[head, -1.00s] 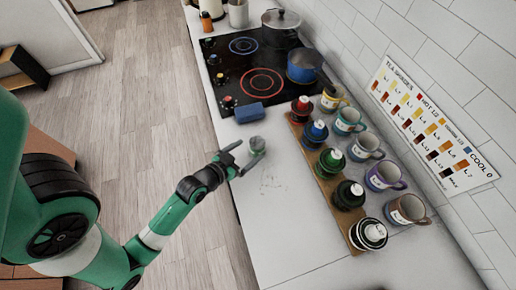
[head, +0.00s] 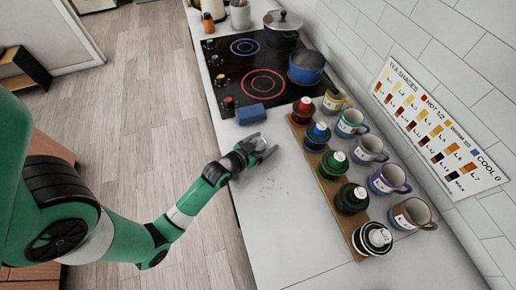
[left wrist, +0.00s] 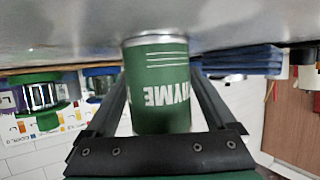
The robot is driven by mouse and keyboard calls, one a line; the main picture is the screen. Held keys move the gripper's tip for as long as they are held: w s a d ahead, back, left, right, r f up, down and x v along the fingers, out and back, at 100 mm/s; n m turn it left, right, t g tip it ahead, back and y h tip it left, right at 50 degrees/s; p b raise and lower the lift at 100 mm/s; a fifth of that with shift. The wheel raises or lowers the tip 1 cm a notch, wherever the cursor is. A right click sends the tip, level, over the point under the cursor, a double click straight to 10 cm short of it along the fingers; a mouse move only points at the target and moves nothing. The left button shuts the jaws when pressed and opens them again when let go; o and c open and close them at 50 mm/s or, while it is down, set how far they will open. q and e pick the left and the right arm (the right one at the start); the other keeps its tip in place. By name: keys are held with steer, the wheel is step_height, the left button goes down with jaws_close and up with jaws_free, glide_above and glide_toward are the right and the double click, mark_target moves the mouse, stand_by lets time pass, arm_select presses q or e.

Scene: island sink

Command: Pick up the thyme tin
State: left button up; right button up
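The thyme tin (head: 261,146) stands on the white counter near its left edge, in the head view. In the left wrist view the green thyme tin (left wrist: 160,90) appears upside down, its label lettering inverted, filling the middle. My left gripper (head: 263,147) is around it, one finger on each side. A narrow gap seems to show beside the tin in the left wrist view, so the fingers look open. The gripper mostly hides the tin in the head view. My right gripper is not in view.
A wooden rack (head: 329,190) of several colour-topped canisters stands to the right, with mugs (head: 388,179) behind.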

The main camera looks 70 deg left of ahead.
mark_target(259, 148)
arm_select(q)
steer(key=c, duration=1.2)
steer(key=shift+r+p, duration=0.3)
steer(key=shift+r, duration=0.4)
steer(key=s+d+r+p, duration=0.1)
steer(key=r, duration=0.1)
steer(key=s+d+r+p, duration=0.1)
steer(key=r, duration=0.2)
steer(key=s+d+r+p, duration=0.1)
steer(key=r, duration=0.1)
steer(key=shift+d+r, duration=0.15)
steer(key=shift+r, duration=0.1)
steer(key=s+d+r, duration=0.4)
steer(key=s+d, duration=0.2)
steer(key=s, duration=0.1)
steer(key=shift+d+p, duration=0.35)
steer(key=shift+p, duration=0.1)
